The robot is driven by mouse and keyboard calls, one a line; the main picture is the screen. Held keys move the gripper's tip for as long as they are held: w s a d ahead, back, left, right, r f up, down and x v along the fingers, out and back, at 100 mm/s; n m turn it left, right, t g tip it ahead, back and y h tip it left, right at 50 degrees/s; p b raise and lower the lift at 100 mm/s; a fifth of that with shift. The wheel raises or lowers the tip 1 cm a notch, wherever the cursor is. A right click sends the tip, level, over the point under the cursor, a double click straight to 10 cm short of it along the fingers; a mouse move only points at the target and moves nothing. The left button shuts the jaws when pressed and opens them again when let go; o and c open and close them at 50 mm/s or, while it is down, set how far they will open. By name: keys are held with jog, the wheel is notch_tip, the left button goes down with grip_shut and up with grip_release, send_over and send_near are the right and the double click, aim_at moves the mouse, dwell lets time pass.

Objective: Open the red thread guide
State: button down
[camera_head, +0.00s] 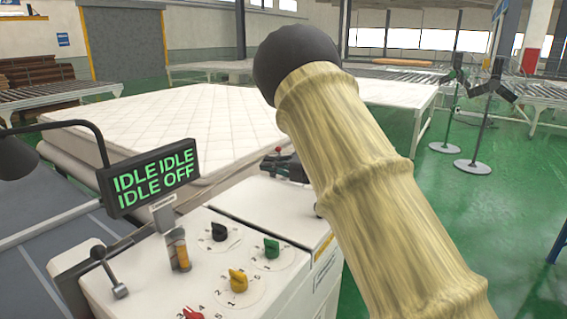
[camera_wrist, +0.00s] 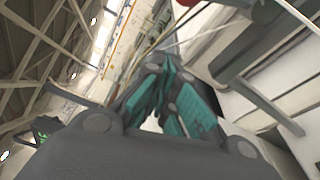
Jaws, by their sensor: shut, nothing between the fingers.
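My gripper (camera_wrist: 164,64) is shut and empty in the wrist view, its teal-padded fingers meeting at the tips. In the head view, part of my gripper (camera_head: 288,168) shows low behind my sleeved forearm, over the machine's far side. A small red ball-like part (camera_head: 278,150) shows right by it.
A white machine cabinet (camera_head: 150,283) carries coloured knobs, a lever and a display (camera_head: 150,178) reading IDLE IDLE IDLE OFF. A white mattress (camera_head: 190,120) lies behind it. A lamp on a bent arm stands at left. Green floor (camera_head: 500,215) is open at right.

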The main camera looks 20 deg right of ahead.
jog(key=shift+w+d+r+p, duration=0.2)
jog(key=shift+w+d, duration=0.1)
jog(key=shift+d, duration=0.25)
jog(key=shift+w+d+r+p, duration=0.15)
jog(key=shift+w+d+p, duration=0.15)
jog(key=shift+d, duration=0.2)
jog(key=shift+w+d+r+p, duration=0.2)
jog(key=shift+w+d, duration=0.15)
jog(key=shift+d, duration=0.2)
jog(key=shift+d, duration=0.1)
